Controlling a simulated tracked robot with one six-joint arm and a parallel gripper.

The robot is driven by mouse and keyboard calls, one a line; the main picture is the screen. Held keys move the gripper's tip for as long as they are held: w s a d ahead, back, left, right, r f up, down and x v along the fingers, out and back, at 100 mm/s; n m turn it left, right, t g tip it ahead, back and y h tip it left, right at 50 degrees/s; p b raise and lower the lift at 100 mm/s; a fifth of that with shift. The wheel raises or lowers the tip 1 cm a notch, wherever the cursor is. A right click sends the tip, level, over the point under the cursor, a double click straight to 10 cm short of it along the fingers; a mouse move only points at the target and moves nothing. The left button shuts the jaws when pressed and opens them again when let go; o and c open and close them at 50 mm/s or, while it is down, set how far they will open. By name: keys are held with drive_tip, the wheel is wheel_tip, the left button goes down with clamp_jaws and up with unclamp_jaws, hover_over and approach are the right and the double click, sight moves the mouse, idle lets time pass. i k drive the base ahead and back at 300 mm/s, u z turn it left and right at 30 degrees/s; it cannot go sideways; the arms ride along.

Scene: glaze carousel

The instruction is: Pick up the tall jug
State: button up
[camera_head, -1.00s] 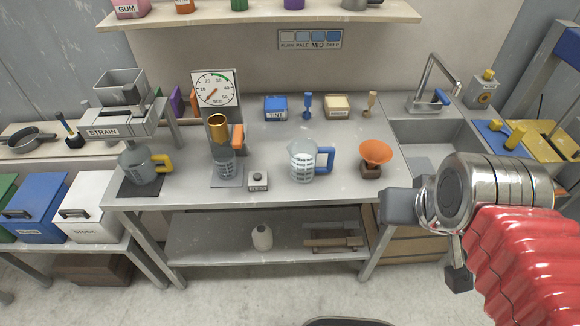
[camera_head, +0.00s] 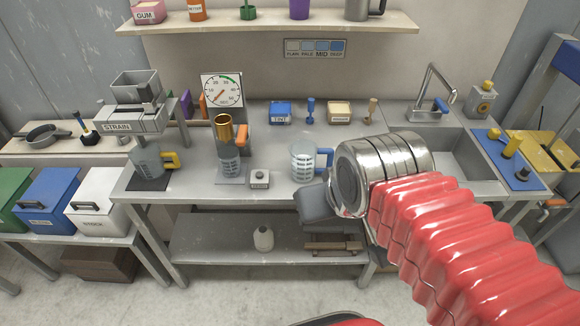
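A narrow, tall clear jug (camera_head: 229,166) with an orange handle (camera_head: 242,138) stands on the bench, left of centre, below a gold cup (camera_head: 224,130). A third clear jug (camera_head: 146,160) with a yellow handle stands on a dark pad at the left. My gripper (camera_head: 318,204) is in front of the bench edge, to the right of the narrow jug and apart from it. Its fingers show from behind, and their gap is hidden.
A dial (camera_head: 221,91) stands behind the narrow jug. The strainer stand (camera_head: 130,121) is at the left, the sink (camera_head: 460,160) at the right. A shelf (camera_head: 270,25) hangs above.

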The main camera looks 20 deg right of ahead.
sight(303, 153)
drive_tip(key=u, duration=0.45)
drive_tip(key=i, duration=1)
drive_tip(key=u, duration=0.05)
